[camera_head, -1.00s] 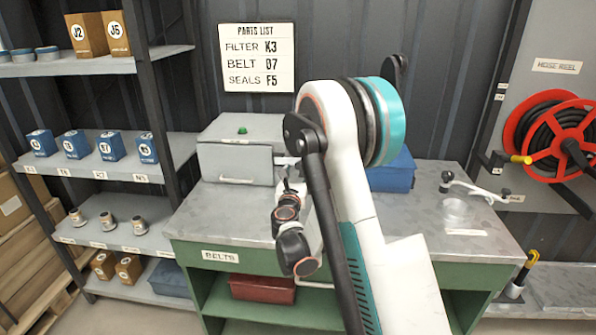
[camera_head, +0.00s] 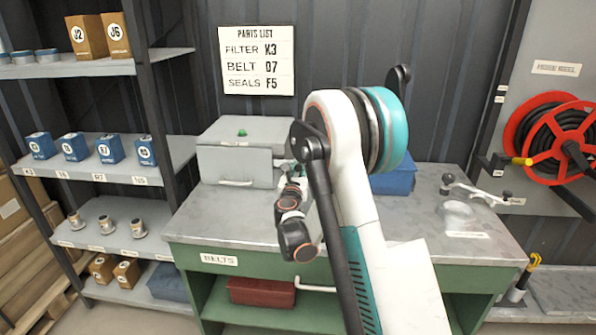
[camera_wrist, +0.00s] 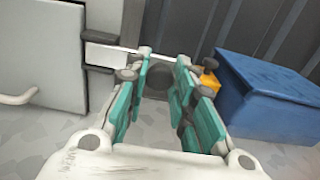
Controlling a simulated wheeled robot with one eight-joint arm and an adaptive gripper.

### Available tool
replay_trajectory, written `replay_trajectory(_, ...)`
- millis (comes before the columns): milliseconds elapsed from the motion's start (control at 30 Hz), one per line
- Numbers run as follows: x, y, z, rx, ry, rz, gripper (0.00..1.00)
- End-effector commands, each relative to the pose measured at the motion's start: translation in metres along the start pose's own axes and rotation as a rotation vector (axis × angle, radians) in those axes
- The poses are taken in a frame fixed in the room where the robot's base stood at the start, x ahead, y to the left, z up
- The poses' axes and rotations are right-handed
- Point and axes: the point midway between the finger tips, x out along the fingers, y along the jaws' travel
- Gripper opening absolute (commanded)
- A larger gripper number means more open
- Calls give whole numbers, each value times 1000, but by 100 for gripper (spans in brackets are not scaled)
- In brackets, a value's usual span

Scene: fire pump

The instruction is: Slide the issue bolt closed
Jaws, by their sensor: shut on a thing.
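The grey box (camera_head: 235,165) on the bench has a closed front with a white handle. In the wrist view, its edge (camera_wrist: 45,50) is at the left. A pale metal bolt (camera_wrist: 107,56) with dark brackets sticks out from the box's right edge. A thin rod runs from it towards the fingertips. My gripper (camera_wrist: 160,68) is beside the box, its teal fingers shut on what appears to be the bolt's handle. The grip itself is mostly hidden by the fingers. In the head view, my gripper (camera_head: 290,170) is small and partly hidden by my arm.
A blue box (camera_wrist: 265,100) stands just right of my gripper. A small orange part (camera_wrist: 209,84) shows beside the right finger. The bench top (camera_head: 225,215) is clear at the front left. A hose reel (camera_head: 555,140) hangs at the right.

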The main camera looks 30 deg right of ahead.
Motion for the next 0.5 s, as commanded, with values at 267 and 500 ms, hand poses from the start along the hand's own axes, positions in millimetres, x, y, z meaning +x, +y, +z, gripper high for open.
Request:
replay_trajectory(267, 0, 30, 0, 0, -1, 3, 0)
replay_trajectory(500, 0, 45, 0, 0, -1, 1, 0)
